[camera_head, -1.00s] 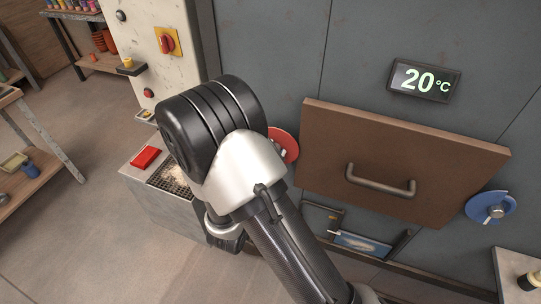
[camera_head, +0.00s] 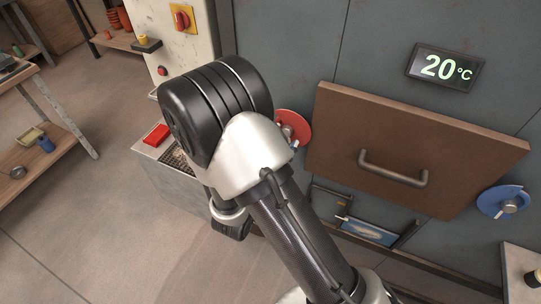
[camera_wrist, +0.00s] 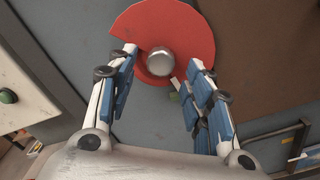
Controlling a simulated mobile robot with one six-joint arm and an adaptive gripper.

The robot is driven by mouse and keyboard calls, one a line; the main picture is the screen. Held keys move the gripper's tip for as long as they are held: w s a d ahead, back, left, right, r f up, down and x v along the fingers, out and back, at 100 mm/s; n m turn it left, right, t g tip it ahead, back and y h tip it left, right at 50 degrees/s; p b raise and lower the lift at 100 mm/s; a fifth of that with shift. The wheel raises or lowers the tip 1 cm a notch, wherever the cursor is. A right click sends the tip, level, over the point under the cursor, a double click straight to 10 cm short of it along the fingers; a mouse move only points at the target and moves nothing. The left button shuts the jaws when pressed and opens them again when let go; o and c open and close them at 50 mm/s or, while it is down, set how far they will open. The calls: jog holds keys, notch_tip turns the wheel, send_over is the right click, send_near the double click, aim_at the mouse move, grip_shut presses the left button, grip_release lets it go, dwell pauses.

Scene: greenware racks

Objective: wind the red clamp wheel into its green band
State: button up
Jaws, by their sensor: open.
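The red clamp wheel (camera_head: 300,125) is a red disc on the grey wall, left of the brown door, partly hidden by my arm in the head view.
The brown door (camera_head: 400,135) with its bar handle (camera_head: 392,170) is right of the red wheel. A blue wheel (camera_head: 490,203) is on its far side. A display (camera_head: 445,67) reads 20°C. A grey bench with a red box (camera_head: 156,135) stands left. Floor at left is open.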

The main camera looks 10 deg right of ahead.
jog(key=v, duration=1)
jog(key=shift+s, duration=0.1)
jog(key=s+d+r+m+g, duration=0.4)
jog(key=s+d+m+g, duration=0.3)
jog(key=d, duration=0.1)
jog(key=s+d+r+m+g, duration=0.3)
jog(key=s+d+m+g, duration=0.4)
jog(key=d, duration=0.1)
jog(key=s+a+m+g+y, duration=0.1)
jog(key=s+a+m+y, duration=0.2)
jog(key=s+m+y, duration=0.15)
jog(key=a+r+m+t+y, duration=0.3)
jog(key=a+r+t+y, duration=0.2)
jog(key=r+y, duration=0.1)
jog(key=shift+a+r, duration=0.3)
jog(key=shift+a, duration=0.1)
jog(key=shift+w, duration=0.1)
dwell(0.3)
